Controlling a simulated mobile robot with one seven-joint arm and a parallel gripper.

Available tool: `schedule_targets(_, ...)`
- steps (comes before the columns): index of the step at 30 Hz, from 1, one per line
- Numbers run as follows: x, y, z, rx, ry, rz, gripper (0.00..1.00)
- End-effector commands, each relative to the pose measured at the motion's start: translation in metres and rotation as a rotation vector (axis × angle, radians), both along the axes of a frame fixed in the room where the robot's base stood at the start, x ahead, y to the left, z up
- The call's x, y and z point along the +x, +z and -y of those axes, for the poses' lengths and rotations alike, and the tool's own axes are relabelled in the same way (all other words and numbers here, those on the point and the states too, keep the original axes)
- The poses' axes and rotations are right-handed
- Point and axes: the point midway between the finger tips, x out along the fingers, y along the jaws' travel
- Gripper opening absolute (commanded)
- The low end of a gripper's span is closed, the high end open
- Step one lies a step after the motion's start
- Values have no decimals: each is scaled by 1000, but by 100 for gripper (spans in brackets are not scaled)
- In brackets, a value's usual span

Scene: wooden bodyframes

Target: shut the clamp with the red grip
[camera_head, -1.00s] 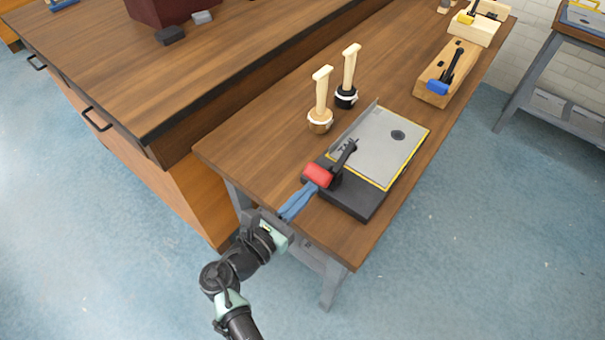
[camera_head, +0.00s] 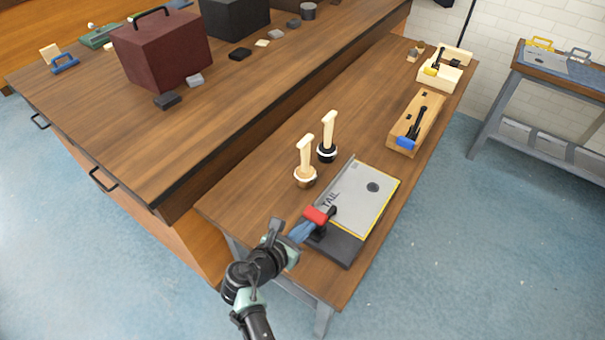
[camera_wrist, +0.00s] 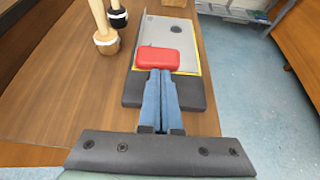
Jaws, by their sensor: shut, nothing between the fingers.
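The red grip (camera_head: 316,215) of the clamp shows at the near end of a black base (camera_head: 337,247). A grey plate (camera_head: 362,197) with yellow edging and the word TAIL lies on this base. Only a short dark part of the clamp (camera_head: 332,211) shows beside the grip; the rest is hard to make out. My gripper (camera_head: 299,232) is shut and empty, its blue fingers pointing at the grip from the table's near end. In the wrist view the fingertips (camera_wrist: 159,73) meet the near edge of the red grip (camera_wrist: 158,58); I cannot tell whether they touch.
Two wooden-handled tools (camera_head: 305,165) (camera_head: 327,140) stand left of the plate. A wooden block with a blue-gripped clamp (camera_head: 415,125) and one with a yellow grip (camera_head: 438,72) lie farther along the bench. A higher bench (camera_head: 150,130) runs along the left.

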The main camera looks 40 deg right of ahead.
Motion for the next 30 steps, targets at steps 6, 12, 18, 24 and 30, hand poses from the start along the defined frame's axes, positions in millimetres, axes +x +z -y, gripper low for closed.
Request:
schedule_targets(6,2,6,6,-5,-2,7,0)
schedule_targets(12,3,6,6,-7,-2,7,0)
schedule_targets(18,3,7,7,-8,-3,8,0)
schedule_targets(24,4,11,6,-9,-3,9,0)
schedule_targets(30,2,23,-1,-6,-2,6,0)
